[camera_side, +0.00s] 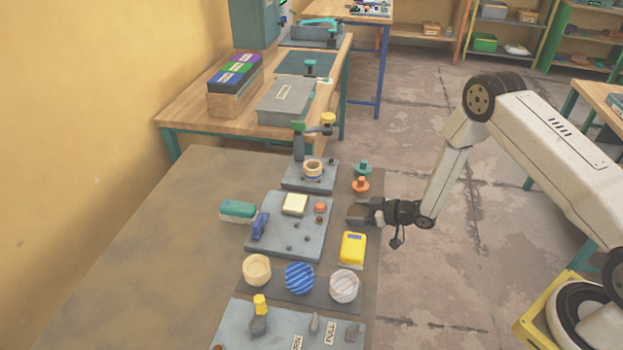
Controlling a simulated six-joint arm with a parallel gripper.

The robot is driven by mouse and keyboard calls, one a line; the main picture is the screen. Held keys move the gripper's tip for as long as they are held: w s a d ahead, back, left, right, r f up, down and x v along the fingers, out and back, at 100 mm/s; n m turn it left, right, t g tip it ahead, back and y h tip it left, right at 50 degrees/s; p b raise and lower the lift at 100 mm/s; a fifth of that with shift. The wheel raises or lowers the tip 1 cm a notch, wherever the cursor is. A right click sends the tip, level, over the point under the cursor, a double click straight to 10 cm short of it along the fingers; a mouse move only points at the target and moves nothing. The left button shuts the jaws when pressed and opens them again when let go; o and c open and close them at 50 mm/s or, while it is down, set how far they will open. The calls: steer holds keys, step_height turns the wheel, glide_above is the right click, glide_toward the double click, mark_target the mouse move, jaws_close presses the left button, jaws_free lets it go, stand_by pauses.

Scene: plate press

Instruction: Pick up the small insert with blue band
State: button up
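My gripper (353,214) is level at the right edge of the table and points left. Its dark fingers look apart and empty. I cannot surely pick out a small insert with a blue band. A cream ring-shaped piece (312,166) sits on the press base, with a thin bluish line under it that is too small to read. A yellow block (352,250) with a dark blue mark on top lies just below my gripper in the picture. An orange knobbed piece (361,186) and a teal knobbed piece (362,168) stand just above my gripper.
A grey plate (285,240) with a cream block, a blue clamp and pegs lies left of my gripper. The table's left side is clear.

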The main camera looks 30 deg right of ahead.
jaws_close()
steer(key=shift+r, duration=0.2)
steer(key=shift+r, duration=0.85)
steer(key=s+r, duration=1.1)
steer(key=s, duration=0.3)
